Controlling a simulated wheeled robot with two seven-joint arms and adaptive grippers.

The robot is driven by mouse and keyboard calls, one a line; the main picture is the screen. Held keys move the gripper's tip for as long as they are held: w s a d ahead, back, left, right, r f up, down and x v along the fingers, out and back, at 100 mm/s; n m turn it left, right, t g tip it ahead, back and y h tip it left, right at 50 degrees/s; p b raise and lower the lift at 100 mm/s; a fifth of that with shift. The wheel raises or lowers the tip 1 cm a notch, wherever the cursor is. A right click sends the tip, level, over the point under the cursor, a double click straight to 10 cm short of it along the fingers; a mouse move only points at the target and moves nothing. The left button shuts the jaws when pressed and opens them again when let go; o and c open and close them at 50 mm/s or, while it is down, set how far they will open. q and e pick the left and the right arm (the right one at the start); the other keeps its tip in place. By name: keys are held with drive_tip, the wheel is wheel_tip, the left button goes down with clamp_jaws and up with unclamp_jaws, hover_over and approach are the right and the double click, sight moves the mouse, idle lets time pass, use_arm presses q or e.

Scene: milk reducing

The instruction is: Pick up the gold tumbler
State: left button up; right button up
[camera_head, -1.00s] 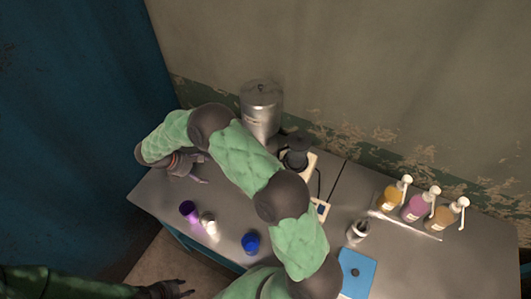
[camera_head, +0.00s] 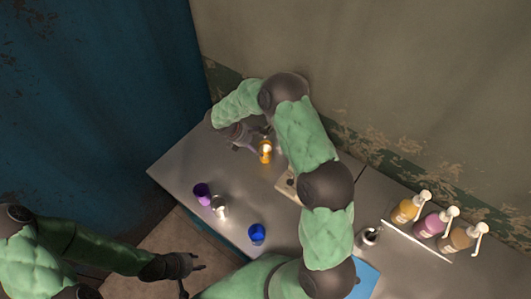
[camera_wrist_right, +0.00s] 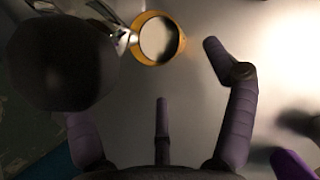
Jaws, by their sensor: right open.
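The gold tumbler (camera_head: 265,151) stands on the grey table near the back wall, with something white inside. In the right wrist view the tumbler (camera_wrist_right: 178,45) shows from above, its round rim facing the camera. My right gripper (camera_head: 257,137) is open beside the tumbler, at its upper left in the head view. In the wrist view its fingers (camera_wrist_right: 165,105) are spread and empty, with the tumbler ahead of them. My left gripper (camera_head: 192,277) is open and empty, off the table's front edge.
A purple cup (camera_head: 202,195), a pale cup (camera_head: 219,208) and a blue cup (camera_head: 257,235) stand near the front edge. Pump bottles (camera_head: 432,223) stand at right, near a small metal jug (camera_head: 369,237). A dark round thing (camera_wrist_right: 60,60) is left of the tumbler.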

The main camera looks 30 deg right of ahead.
sight(263, 148)
drive_tip(key=shift+x, duration=2.65)
drive_tip(key=shift+s+r, duration=0.1)
drive_tip(key=shift+s, duration=0.05)
drive_tip(key=c, duration=1.4)
